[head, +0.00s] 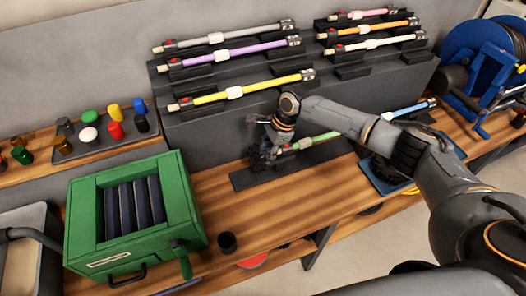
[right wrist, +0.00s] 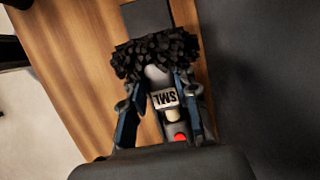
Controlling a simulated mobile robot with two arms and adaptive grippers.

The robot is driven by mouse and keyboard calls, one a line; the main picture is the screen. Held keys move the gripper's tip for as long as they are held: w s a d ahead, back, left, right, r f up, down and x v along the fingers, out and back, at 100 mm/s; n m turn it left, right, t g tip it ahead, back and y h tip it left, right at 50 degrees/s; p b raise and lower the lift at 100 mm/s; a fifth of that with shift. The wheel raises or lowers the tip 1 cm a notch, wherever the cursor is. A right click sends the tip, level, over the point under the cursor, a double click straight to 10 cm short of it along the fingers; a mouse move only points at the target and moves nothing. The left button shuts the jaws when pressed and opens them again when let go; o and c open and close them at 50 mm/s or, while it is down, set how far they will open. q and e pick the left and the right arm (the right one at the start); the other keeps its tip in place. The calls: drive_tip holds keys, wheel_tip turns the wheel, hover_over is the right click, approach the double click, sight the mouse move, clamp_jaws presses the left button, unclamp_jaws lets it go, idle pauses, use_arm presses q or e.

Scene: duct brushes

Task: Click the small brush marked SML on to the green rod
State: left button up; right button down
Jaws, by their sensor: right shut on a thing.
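The small brush (head: 258,160) has a black bristle head and a label reading SML. In the right wrist view the brush (right wrist: 157,55) sits between the fingers of my right gripper (right wrist: 162,98), which is shut on it. In the head view my right gripper (head: 270,139) is at the left end of the green rod (head: 320,139). In the right wrist view, a cream tip and a red button (right wrist: 180,138) line up below the label. My gripper partly hides the joint, so I cannot tell whether the brush is clicked on. My left gripper is out of view.
Purple (head: 249,50), yellow (head: 246,90) and other rods rest on the grey rack behind. A green box (head: 187,205) with dark slats stands at left. A blue reel (head: 480,60) is at far right.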

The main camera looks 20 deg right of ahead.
drive_tip(key=shift+w+d+r, duration=0.1)
drive_tip(key=shift+w+d, duration=0.05)
drive_tip(key=shift+d, duration=0.4)
drive_tip(key=shift+w+d+r, duration=0.1)
drive_tip(key=shift+d, duration=0.4)
drive_tip(key=shift+d+f, duration=0.2)
drive_tip(key=shift+d, duration=0.2)
drive_tip(key=c, duration=0.9)
unclamp_jaws()
drive_tip(key=shift+s, duration=0.15)
drive_tip(key=shift+c, duration=0.2)
drive_tip(key=shift+f, duration=0.1)
drive_tip(key=shift+a, duration=0.15)
